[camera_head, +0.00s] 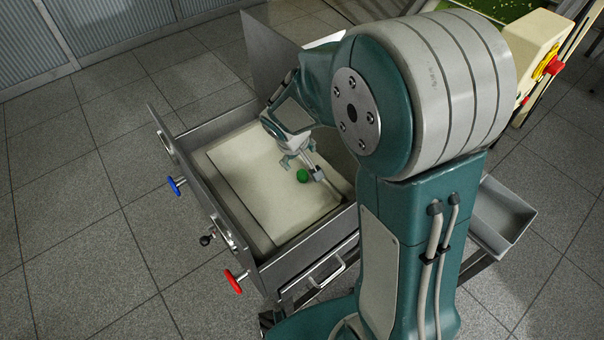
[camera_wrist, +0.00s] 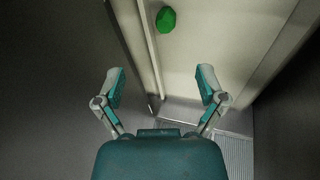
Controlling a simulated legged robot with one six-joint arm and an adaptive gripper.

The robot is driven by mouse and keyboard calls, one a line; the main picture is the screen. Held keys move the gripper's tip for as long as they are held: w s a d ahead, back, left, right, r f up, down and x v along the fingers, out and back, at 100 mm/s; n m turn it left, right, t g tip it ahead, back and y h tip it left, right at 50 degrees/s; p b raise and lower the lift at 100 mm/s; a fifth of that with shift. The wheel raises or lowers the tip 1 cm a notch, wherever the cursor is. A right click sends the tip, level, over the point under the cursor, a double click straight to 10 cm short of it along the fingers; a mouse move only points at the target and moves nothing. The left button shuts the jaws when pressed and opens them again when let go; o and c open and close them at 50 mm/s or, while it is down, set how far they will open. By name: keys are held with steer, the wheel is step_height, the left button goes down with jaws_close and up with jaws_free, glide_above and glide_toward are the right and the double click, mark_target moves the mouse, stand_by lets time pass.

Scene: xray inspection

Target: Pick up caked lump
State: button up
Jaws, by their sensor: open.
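The caked lump looks like a small faceted green piece (camera_head: 302,175). It lies on the pale bottom of an open metal drawer or bin (camera_head: 232,165). The green lump also shows near the top of the wrist view (camera_wrist: 166,19), beyond my fingertips. My gripper (camera_head: 300,160) is inside the drawer's outline, just beside the lump in the head view. In the wrist view my gripper (camera_wrist: 160,88) has its two fingers spread wide with nothing between them. The lump is apart from both fingers there. My arm covers the right part of the drawer.
Metal walls surround the pale surface. A grey tray (camera_head: 503,215) stands right of my arm. Tiled floor is clear at left.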

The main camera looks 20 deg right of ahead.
mark_target(301, 173)
steer(key=shift+n, duration=0.3)
steer(key=x, duration=0.2)
steer(key=a+x, duration=0.1)
steer(key=x, duration=0.5)
steer(key=shift+w+a+f, duration=0.15)
steer(key=shift+a+f, duration=0.05)
steer(key=shift+f, duration=0.05)
steer(key=shift+w+x, duration=0.15)
steer(key=shift+x, duration=1.2)
steer(key=shift+w+x, duration=0.1)
steer(key=shift+x, duration=1.3)
steer(key=shift+r, duration=0.1)
